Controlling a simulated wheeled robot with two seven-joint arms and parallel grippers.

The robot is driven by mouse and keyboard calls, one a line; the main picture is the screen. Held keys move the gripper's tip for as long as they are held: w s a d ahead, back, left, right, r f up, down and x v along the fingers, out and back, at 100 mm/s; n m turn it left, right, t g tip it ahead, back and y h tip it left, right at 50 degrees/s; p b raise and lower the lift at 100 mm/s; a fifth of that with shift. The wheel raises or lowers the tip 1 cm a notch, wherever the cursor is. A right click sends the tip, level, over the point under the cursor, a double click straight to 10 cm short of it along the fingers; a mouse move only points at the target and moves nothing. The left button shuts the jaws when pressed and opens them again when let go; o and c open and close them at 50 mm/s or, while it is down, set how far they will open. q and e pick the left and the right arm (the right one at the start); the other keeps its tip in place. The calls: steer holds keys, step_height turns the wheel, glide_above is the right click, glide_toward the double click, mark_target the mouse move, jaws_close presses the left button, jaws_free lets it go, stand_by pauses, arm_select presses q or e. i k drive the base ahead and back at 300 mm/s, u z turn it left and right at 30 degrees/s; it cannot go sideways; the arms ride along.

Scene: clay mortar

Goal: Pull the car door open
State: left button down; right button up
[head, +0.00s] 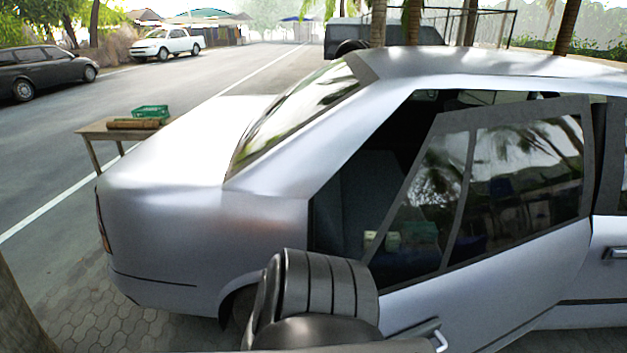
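A silver car (190,235) stands broadside in front of me, its tail to the left. Its rear door (530,275) stands open, hinged on its right side, with its free left edge swung out toward me. A dark gap shows the rear seat (365,190) between the body and the door's window frame. The rear door handle (430,328) is at the bottom of the view, partly cut off from clear sight. A dark, ribbed link of my arm covers the lower middle, in front of the rear wheel area. Neither gripper can be made out.
The front door handle (615,253) is at the right edge. A wooden table (95,128) with a green crate (150,112) stands behind the car. A tree trunk (22,315) rises at lower left. Paving (110,325) left of the rear bumper is clear.

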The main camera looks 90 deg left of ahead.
mark_target(528, 178)
steer(key=z, duration=0.1)
steer(key=k, duration=0.35)
steer(key=u, duration=1.8)
